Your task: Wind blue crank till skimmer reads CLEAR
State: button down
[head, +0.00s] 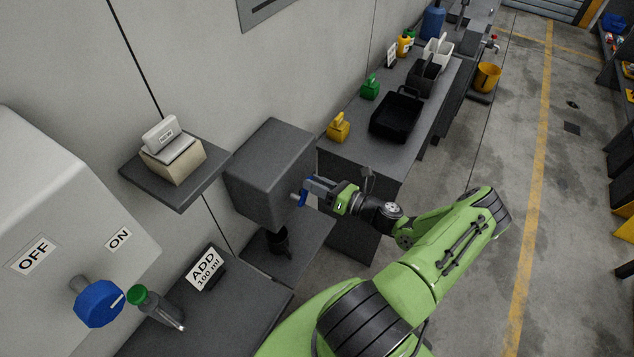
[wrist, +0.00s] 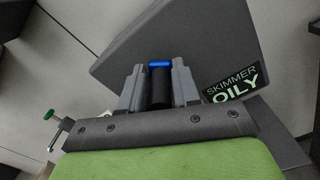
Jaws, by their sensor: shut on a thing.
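The skimmer is a dark grey box (head: 268,172) on the wall side, left of my gripper in the head view. Its blue crank (head: 303,197) sticks out of the side facing my arm. My gripper (head: 315,187) is at the crank, shut on its handle. In the wrist view, my gripper's fingers (wrist: 159,88) stand on both sides of the black crank grip (wrist: 159,92), with a blue part (wrist: 159,64) showing beyond it. The skimmer's display (wrist: 234,87) reads "SKIMMER OILY" in the wrist view. My gripper hides part of the crank in the head view.
A dark cup (head: 279,243) stands under the box. A shelf (head: 178,190) holds a beige block at left. A black tray (head: 397,113) lies on the bench behind.

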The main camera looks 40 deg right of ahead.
jog(key=shift+s+d+f, duration=0.1)
jog(key=shift+d+f, duration=0.1)
jog(key=shift+f, duration=0.2)
jog(key=c, duration=1)
grip_release()
jog(key=shift+d, duration=0.1)
jog(key=shift+r, duration=0.1)
jog(key=shift+s, duration=0.1)
jog(key=b+v, duration=0.2)
jog(key=v, duration=1.3)
jog(key=shift+s, duration=0.2)
jog(key=shift+r, duration=0.1)
